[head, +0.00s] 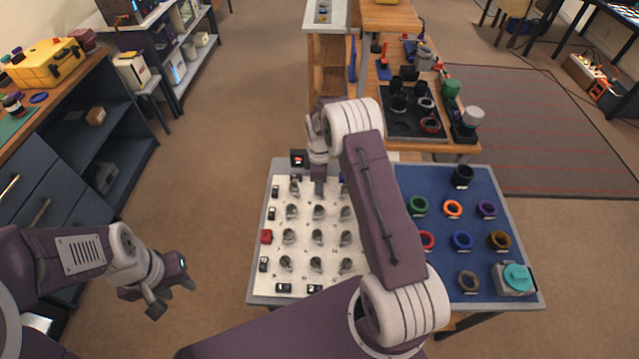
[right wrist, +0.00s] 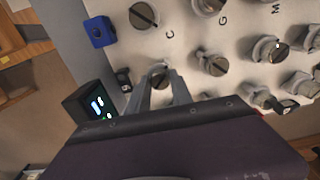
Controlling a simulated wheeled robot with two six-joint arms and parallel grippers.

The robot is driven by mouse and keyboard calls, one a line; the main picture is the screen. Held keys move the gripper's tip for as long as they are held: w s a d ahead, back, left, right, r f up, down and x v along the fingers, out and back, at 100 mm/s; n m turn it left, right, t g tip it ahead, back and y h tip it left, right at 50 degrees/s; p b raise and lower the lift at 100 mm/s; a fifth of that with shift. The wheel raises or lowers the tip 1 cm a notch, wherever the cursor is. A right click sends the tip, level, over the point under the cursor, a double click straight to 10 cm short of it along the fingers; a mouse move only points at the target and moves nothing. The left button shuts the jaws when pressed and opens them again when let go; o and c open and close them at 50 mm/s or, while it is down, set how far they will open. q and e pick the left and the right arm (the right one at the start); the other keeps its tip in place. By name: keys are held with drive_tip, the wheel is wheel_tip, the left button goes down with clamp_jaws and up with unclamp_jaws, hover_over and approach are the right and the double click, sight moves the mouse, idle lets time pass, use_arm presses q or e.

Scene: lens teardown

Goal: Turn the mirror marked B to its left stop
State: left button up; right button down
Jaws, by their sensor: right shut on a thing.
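The white board (head: 257,220) carries rows of grey slotted round mirror mounts. My right gripper (right wrist: 163,86) reaches down at the board's far edge and is shut on a mount (right wrist: 159,70) in the far row. This mount stands beside the one marked C (right wrist: 144,15), where mirror B would be. No letter B is readable; the fingers and gripper body cover that area. The held mount's turn angle is hard to tell. In the head view the right gripper (head: 319,184) largely hides it. My left gripper (head: 172,296) is open and empty, left of the board.
A small black device with a lit screen (right wrist: 90,102) stands at the board's far edge, close to the right gripper. A blue block (right wrist: 100,32) is near mount C. A blue mat (head: 445,270) with coloured rings lies right of the board. My right arm covers the board's right part.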

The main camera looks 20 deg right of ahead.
drive_tip(key=shift+w+r, duration=0.1)
drive_tip(key=shift+w, duration=0.05)
idle(0.4)
drive_tip(key=c, duration=1.1)
unclamp_jaws()
wheel_tip(320, 180, up, 9)
drive_tip(key=shift+b, duration=0.4)
